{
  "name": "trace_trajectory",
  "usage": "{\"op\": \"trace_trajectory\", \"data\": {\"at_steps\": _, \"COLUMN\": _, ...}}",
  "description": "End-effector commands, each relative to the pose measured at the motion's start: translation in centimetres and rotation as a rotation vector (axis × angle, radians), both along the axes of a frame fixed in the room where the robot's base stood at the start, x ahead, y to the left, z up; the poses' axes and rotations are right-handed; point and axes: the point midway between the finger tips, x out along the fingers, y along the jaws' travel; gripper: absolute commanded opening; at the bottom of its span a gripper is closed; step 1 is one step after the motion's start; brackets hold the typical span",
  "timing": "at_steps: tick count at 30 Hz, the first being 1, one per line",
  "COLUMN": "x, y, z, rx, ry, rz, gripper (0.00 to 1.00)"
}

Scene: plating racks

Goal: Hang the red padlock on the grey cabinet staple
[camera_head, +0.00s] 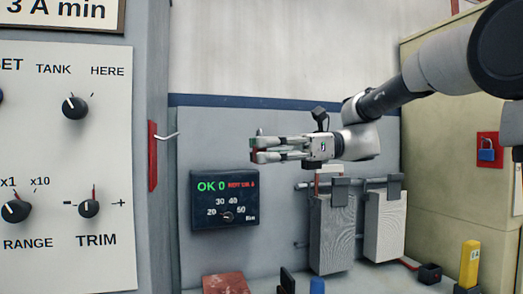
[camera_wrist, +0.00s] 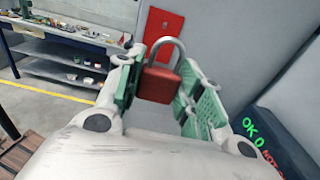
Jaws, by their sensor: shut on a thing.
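The red padlock (camera_wrist: 158,84) sits between the green-padded fingers of my gripper (camera_wrist: 158,92) in the wrist view, with its grey shackle (camera_wrist: 178,46) upward. In the head view my gripper (camera_head: 256,148) points left, and the padlock is mostly hidden by the fingers. The staple (camera_head: 168,136) is a thin pale hook on a red plate (camera_head: 153,157) on the grey cabinet's side (camera_head: 150,80). It stands left of my gripper, with a clear gap between. A red panel (camera_wrist: 165,22) shows behind the padlock in the wrist view; I cannot make out the staple there.
A dark display box (camera_head: 224,222) is on the wall below my gripper. Grey plates (camera_head: 333,235) hang from a rail at lower right. A blue padlock (camera_head: 487,154) is on the tan cabinet at right. A bench with shelves (camera_wrist: 65,60) shows in the wrist view.

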Motion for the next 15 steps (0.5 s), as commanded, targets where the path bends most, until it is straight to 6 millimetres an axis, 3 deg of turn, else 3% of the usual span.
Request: {"op": "trace_trajectory", "data": {"at_steps": 15, "x": 0.19, "y": -0.76, "z": -0.37, "rx": 0.0, "ry": -0.001, "rz": 0.0, "gripper": 0.12}}
